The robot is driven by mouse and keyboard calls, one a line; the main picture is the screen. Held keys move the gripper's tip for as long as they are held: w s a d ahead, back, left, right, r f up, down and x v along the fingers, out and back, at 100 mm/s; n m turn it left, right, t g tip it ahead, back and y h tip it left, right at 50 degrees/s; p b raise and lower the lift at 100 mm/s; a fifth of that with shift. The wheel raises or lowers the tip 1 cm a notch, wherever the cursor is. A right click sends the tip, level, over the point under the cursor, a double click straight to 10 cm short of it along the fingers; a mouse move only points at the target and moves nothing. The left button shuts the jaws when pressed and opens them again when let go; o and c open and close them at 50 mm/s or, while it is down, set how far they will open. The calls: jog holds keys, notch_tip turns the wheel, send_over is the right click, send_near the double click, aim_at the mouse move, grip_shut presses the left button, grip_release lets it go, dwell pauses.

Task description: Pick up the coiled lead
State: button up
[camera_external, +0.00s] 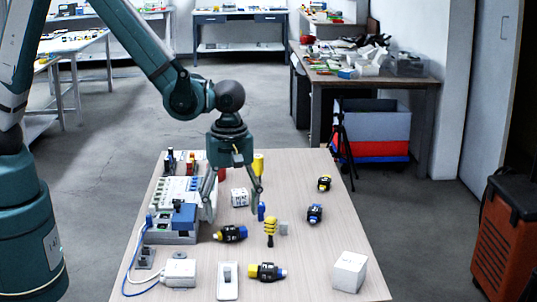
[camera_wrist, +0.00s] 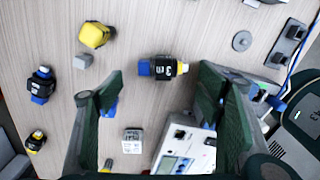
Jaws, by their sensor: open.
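No item is plainly a coiled lead. A ribbed yellow item on a dark stem (camera_external: 270,227) looks most like a coil; it stands right of centre and shows in the wrist view at upper left (camera_wrist: 95,35). A thin white and blue cable (camera_external: 133,265) curves across the table's front left. My gripper (camera_external: 231,203) is open and empty above the middle of the table. In the wrist view its green fingers (camera_wrist: 160,95) are spread wide.
Power units (camera_external: 176,232) stand along the table's left side. More black and yellow connectors (camera_external: 267,271) lie around. A printed white cube (camera_wrist: 132,141), a small grey cube (camera_wrist: 82,61) and a white box (camera_external: 349,271) stand about.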

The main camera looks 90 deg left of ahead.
aim_at(232, 228)
jog(key=shift+f, duration=0.6)
jog(key=shift+f, duration=0.1)
jog(key=shift+f+b, duration=0.55)
jog(key=shift+f, duration=1.95)
jog(key=shift+c, duration=0.6)
jog(key=c, duration=0.9)
